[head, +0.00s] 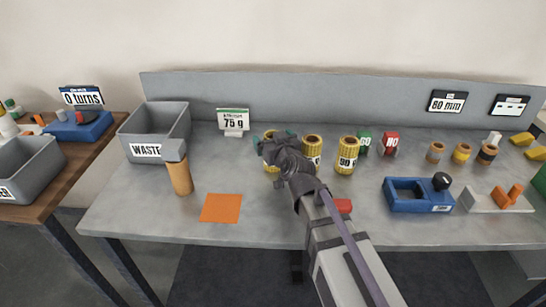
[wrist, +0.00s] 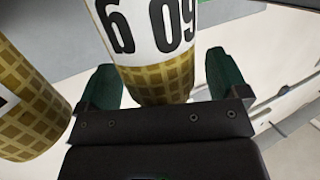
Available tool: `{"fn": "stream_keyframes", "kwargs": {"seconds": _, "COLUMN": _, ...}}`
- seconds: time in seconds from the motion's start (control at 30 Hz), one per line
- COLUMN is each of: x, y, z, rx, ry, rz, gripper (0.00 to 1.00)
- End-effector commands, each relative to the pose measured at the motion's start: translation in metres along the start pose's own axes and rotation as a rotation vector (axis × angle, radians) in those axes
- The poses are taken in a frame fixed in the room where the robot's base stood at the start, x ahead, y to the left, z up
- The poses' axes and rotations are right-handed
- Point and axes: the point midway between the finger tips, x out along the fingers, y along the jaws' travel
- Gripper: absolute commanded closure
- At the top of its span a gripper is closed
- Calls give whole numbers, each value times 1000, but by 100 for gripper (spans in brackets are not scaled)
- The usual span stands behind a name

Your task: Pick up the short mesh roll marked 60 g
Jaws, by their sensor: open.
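The short mesh roll marked 60 g (wrist: 155,80) is golden with a white label and stands between my gripper's green fingers in the wrist view. Its label reads upside down there. My gripper (wrist: 163,72) is open, with one finger on each side of the roll and a gap visible at least on the right. In the head view my gripper (head: 274,138) is over the leftmost yellow roll (head: 269,157), which is mostly hidden by my arm. Two more yellow rolls stand to its right, a middle one (head: 314,143) and a right one (head: 347,147).
A neighbouring roll (wrist: 22,105) is close on the left in the wrist view. A grey WASTE bin (head: 151,131), an orange-handled tool (head: 180,178) and an orange square (head: 221,208) lie left. A blue fixture (head: 405,207) and red and green blocks are right. The front middle bench is mostly clear.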

Motion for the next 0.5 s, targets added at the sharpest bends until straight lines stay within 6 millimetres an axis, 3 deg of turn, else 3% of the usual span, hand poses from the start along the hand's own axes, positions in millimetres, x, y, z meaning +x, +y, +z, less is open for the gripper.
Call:
{"fn": "stream_keyframes", "kwargs": {"seconds": 0.2, "x": 2, "y": 0, "z": 0, "rx": 1, "ry": 0, "rz": 0, "gripper": 8}}
{"fn": "stream_keyframes", "kwargs": {"seconds": 0.5, "x": 2, "y": 0, "z": 0, "rx": 1, "ry": 0, "rz": -1, "gripper": 36}}
